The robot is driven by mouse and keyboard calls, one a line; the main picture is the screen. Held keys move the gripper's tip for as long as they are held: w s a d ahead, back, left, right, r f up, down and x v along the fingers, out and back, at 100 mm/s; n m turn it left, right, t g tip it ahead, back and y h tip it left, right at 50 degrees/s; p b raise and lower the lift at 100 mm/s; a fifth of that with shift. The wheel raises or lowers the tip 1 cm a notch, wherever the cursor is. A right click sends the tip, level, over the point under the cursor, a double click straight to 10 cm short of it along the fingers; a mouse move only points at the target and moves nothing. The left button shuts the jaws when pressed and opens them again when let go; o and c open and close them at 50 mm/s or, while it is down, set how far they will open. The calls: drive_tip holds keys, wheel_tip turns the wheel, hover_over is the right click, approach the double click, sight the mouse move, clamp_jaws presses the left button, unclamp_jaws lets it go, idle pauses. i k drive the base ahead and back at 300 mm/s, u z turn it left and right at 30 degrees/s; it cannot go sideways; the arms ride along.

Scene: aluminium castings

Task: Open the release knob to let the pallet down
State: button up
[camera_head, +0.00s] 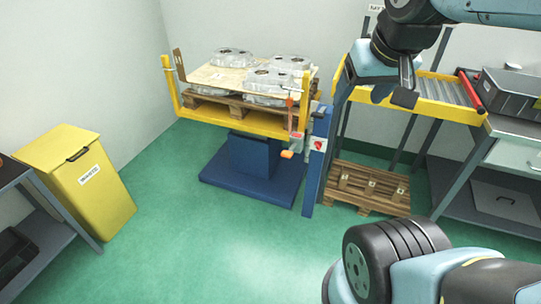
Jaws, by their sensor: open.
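A wooden pallet (212,99) carries several aluminium castings (275,75) and a board, inside a yellow lift frame (238,122). The lift stands raised on a blue column and base (250,180). Small red and orange controls sit at its right side: an orange one (287,154) low down and a red one (318,145) on the blue post. I cannot tell which is the release knob. My gripper (405,85) is open at the upper right, in front of the yellow roller rack in the picture and apart from the controls. Its fingers are partly hidden by the wrist.
An empty pallet (368,187) lies on the floor right of the lift. A yellow roller rack (445,90) and a bench (515,127) with a grey crate (510,92) stand at the right. A yellow bin (85,180) stands at the left. The green floor in front is clear.

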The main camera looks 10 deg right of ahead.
sight(318, 144)
drive_tip(key=k, duration=1.3)
drive_tip(key=u, duration=0.35)
drive_tip(key=i, duration=0.85)
drive_tip(key=z, duration=0.2)
